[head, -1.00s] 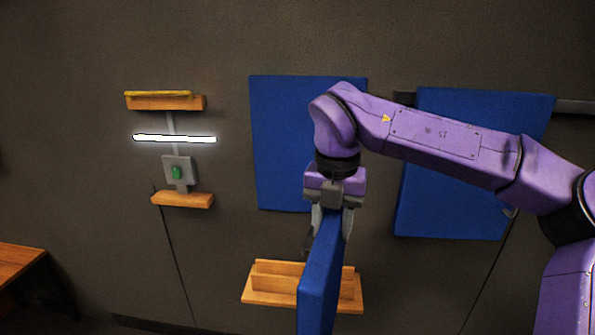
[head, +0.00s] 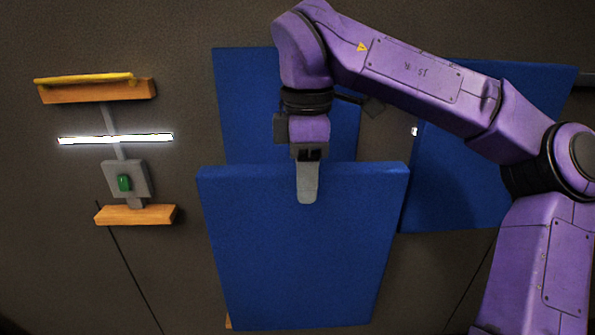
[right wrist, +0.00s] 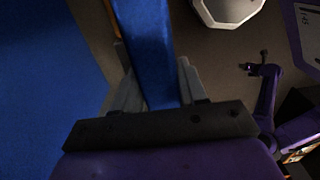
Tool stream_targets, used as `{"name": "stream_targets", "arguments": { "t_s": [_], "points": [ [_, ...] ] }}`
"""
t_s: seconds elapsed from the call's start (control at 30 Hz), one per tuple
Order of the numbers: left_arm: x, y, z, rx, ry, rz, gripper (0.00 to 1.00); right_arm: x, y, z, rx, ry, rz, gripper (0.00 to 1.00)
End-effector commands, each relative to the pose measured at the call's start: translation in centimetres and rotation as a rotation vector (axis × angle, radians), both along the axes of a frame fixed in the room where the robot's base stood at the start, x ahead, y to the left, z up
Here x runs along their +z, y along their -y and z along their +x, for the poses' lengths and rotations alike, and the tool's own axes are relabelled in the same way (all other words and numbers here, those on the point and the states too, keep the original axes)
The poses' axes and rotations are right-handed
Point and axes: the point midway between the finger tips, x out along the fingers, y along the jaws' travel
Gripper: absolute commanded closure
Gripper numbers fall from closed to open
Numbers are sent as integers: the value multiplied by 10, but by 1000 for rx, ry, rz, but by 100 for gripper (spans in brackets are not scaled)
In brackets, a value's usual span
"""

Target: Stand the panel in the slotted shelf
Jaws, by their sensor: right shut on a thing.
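The blue panel (head: 295,255) hangs upright below my right gripper (head: 307,185), its broad face toward the head camera. My right gripper is shut on the middle of the panel's top edge; one finger shows on the near face. In the right wrist view, both fingers flank the panel's edge (right wrist: 146,50). The slotted wooden shelf is almost wholly hidden behind the panel; only a small wooden corner (head: 228,322) shows at its lower left. I cannot tell whether the panel touches the shelf. My left gripper is not in view in the head view.
A blue board (head: 245,105) is on the wall behind the held panel, and another (head: 470,190) is at the right behind my arm.

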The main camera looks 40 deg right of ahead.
Motion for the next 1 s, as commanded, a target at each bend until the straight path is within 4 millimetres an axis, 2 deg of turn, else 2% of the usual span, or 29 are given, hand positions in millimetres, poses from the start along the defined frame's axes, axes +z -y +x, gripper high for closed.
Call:
{"name": "stream_targets", "arguments": {
  "t_s": [1.0],
  "points": [
    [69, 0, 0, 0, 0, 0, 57, 4, 47, 77, 3, 1, 1, 100]
  ]
}}
